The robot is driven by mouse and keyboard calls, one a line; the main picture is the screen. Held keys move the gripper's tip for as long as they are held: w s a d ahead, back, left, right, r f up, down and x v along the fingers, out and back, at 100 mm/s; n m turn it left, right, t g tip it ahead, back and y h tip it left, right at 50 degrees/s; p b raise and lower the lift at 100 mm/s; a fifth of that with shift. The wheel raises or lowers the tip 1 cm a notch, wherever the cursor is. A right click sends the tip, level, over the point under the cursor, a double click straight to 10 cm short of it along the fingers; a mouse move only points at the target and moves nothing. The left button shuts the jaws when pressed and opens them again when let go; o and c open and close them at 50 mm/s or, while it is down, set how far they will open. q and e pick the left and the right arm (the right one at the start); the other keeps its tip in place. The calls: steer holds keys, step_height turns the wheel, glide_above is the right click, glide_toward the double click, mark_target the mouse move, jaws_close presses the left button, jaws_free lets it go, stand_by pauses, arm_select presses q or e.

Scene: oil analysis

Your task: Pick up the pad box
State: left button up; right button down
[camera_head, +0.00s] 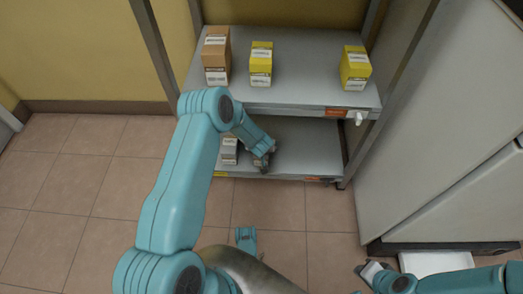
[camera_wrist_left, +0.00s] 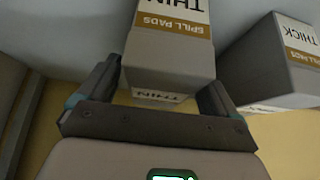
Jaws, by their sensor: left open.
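In the left wrist view, a grey box with a brown-gold band (camera_wrist_left: 172,45) reads "THIN" and "SPILL PADS". It is between the two fingers of my open left gripper (camera_wrist_left: 155,90), and I cannot tell whether they touch it. A second grey box (camera_wrist_left: 288,62), reading "THICK" and "SPILL PADS", stands to its right, outside the fingers. In the head view my left gripper (camera_head: 265,155) is over the lower shelf and partly hides a box there. Another small box (camera_head: 229,152) shows beside it. My right gripper (camera_head: 370,269) is low at the right, its opening unclear.
The upper shelf (camera_head: 295,75), just above my left gripper, holds a brown box (camera_head: 216,55) and two yellow boxes (camera_head: 260,64) (camera_head: 355,68). The lower shelf (camera_head: 310,145) is bare to the right. A tall white cabinet (camera_head: 440,120) stands right.

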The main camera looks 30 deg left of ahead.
arm_select(q)
steer(key=shift+w+a+f, duration=0.2)
steer(key=shift+w+f, duration=0.1)
steer(key=shift+f, duration=0.2)
steer(key=c, duration=1.1)
steer(key=shift+r, duration=0.15)
steer(key=shift+c, duration=0.2)
